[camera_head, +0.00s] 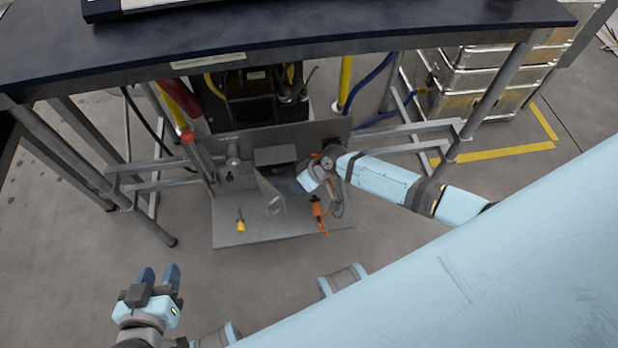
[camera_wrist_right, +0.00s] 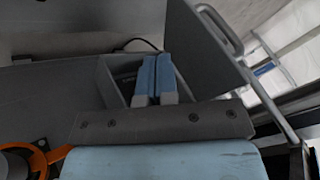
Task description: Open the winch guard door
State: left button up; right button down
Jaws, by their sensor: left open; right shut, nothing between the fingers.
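The winch guard is a grey box (camera_head: 275,156) on a low grey platform under the table. Its door, a flat grey panel (camera_head: 270,193), stands swung out from the box toward the front. In the right wrist view the door (camera_wrist_right: 205,55) stands at an angle to the open box (camera_wrist_right: 115,75), with a bar handle on its far side. My right gripper (camera_head: 298,188) is shut and empty, just right of the door; its fingers (camera_wrist_right: 154,75) are before the box's opening, on the door's inner side. Contact with the door cannot be told. My left gripper (camera_head: 159,273) is open and empty, front left.
A dark table (camera_head: 330,35) overhangs the platform (camera_head: 285,228), with metal legs and crossbars at both sides. A yellow-handled item (camera_head: 240,221) and an orange item (camera_head: 318,210) are on the platform. Metal cases (camera_head: 475,80) stand back right.

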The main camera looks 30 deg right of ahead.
jog(key=a, duration=0.1)
jog(key=s+a, duration=0.1)
jog(key=a, duration=0.1)
jog(key=shift+s+a+r, duration=0.15)
jog(key=shift+a, duration=0.15)
